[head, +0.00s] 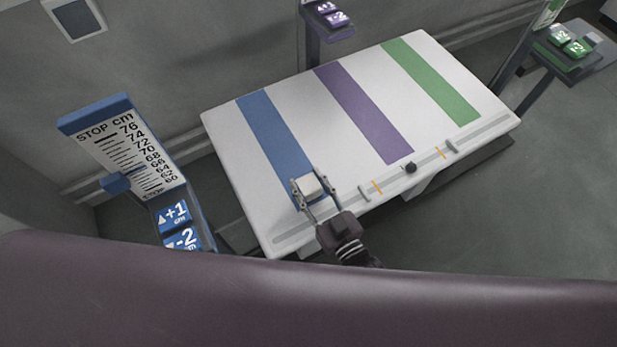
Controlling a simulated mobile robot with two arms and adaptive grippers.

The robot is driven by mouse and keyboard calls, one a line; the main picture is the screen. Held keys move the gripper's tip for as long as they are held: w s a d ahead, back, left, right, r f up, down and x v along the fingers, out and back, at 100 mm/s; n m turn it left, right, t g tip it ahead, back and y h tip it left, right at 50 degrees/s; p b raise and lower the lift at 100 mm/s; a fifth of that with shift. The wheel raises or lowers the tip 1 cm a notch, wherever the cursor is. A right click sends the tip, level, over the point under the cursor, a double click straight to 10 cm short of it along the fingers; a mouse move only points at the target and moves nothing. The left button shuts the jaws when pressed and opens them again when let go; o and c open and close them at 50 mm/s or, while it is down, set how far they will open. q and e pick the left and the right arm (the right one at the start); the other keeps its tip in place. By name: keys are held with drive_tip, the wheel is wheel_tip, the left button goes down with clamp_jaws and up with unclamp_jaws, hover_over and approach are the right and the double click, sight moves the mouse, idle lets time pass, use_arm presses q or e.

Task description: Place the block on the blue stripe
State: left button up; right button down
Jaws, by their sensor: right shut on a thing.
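A pale block (307,185) is between the fingers of my right gripper (309,187), which is shut on it. The block is over the near end of the blue stripe (268,127) on the white table (231,157). I cannot tell whether the block touches the surface. My left gripper is not in view.
A purple stripe (362,110) and a green stripe (430,80) cross the table to the right. A slotted rail with a black knob (410,168) runs along the near edge. A blue height scale (125,150) with buttons (173,215) stands left; purple (336,18) and green (577,48) button panels stand behind and right.

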drive_tip(key=shift+r, duration=0.2)
drive_tip(key=c, duration=1.7)
unclamp_jaws()
drive_tip(key=shift+f, duration=0.35)
drive_tip(key=o, duration=0.5)
drive_tip(key=shift+r, duration=0.25)
drive_tip(key=v, duration=1.2)
drive_tip(key=shift+b, duration=0.35)
